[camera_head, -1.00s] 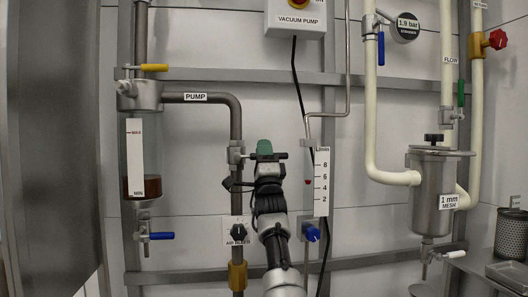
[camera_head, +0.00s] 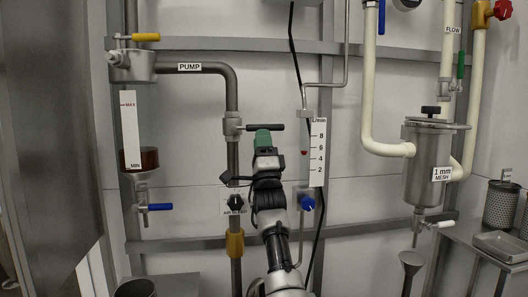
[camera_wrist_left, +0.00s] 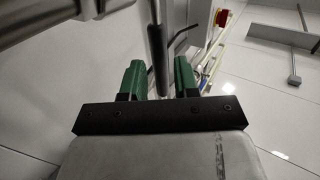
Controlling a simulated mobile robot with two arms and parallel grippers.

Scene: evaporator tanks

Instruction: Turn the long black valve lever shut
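The long black valve lever (camera_head: 276,127) points right, roughly level, from a grey valve (camera_head: 232,126) on the vertical pipe below the PUMP label. My left gripper (camera_head: 263,135) is at the lever, its green fingertips just below the lever's line in the head view. In the left wrist view the black lever (camera_wrist_left: 155,45) runs between the two green fingers of the gripper (camera_wrist_left: 158,80). Gaps show beside the lever, so the fingers are open around its line, not clamped. How deep the lever sits between them is hard to tell. My right gripper is not in view.
A flow scale (camera_head: 318,152) and a blue knob (camera_head: 307,203) are close right of my arm. A black knob (camera_head: 236,202) is below the valve. A yellow-handled valve (camera_head: 145,37) and a blue-handled valve (camera_head: 159,207) are left. A mesh filter (camera_head: 428,165) hangs right.

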